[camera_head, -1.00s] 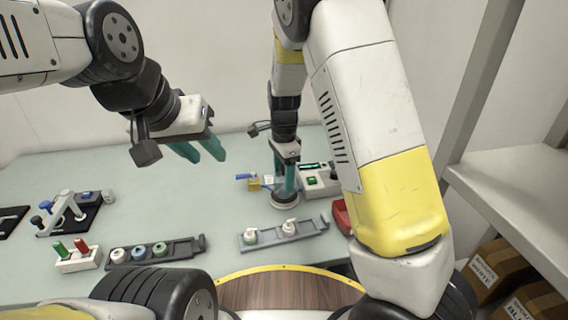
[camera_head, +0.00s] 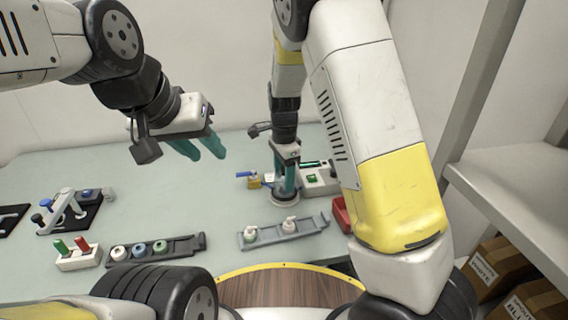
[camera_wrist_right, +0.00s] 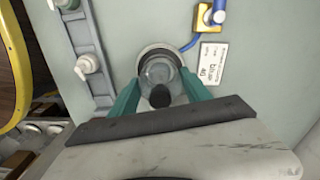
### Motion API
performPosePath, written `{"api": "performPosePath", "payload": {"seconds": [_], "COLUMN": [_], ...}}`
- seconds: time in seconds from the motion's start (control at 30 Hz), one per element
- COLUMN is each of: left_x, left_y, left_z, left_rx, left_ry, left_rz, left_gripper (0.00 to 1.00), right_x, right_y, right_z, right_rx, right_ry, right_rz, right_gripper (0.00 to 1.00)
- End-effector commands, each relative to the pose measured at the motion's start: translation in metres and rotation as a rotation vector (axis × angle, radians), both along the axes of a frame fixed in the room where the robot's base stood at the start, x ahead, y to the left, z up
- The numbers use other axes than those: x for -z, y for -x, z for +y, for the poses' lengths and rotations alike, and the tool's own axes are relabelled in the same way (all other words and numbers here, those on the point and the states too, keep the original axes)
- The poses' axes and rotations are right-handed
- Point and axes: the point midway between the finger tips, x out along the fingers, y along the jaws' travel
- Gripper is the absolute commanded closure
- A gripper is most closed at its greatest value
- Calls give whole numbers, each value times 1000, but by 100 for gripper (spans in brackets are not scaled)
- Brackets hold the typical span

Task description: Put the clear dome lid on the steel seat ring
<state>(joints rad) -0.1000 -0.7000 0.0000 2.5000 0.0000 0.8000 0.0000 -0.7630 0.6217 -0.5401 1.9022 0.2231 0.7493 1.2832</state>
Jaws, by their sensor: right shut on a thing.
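The clear dome lid (camera_wrist_right: 160,74) with a dark knob is between the teal fingers of my right gripper (camera_wrist_right: 158,92) in the right wrist view. The gripper is shut on it. The steel seat ring (camera_wrist_right: 147,53) shows around and beneath the lid; I cannot tell whether the lid touches it all round. In the head view the right gripper (camera_head: 285,182) points down over the seat ring (camera_head: 284,200), and its fingers hide most of the lid. My left gripper (camera_head: 207,148) hangs above the table at the left, its two teal fingers apart and empty.
A grey rack (camera_head: 285,232) with white pump tops lies in front of the ring. A dark tray (camera_head: 155,249) with round caps is left of it. A blue-and-yellow valve (camera_head: 253,182) and a white device (camera_head: 318,182) flank the ring. A red object (camera_head: 341,214) stands right.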

Motion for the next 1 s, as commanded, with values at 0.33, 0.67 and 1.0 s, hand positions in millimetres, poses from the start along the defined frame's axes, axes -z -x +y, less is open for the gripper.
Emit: {"api": "performPosePath", "payload": {"seconds": [0.33, 0.67, 1.0], "left_x": [0, 0, 0], "left_y": [0, 0, 0], "left_z": [0, 0, 0], "left_rx": [0, 0, 0], "left_ry": [0, 0, 0], "left_rz": [0, 0, 0], "left_gripper": [64, 64, 64], "right_x": [1, -3, -30], "right_y": [0, 0, -1], "right_z": [0, 0, 0], "right_rx": [0, 0, 0], "right_ry": [0, 0, -1], "right_rz": [0, -1, -2], "right_gripper": [19, 19, 19]}}
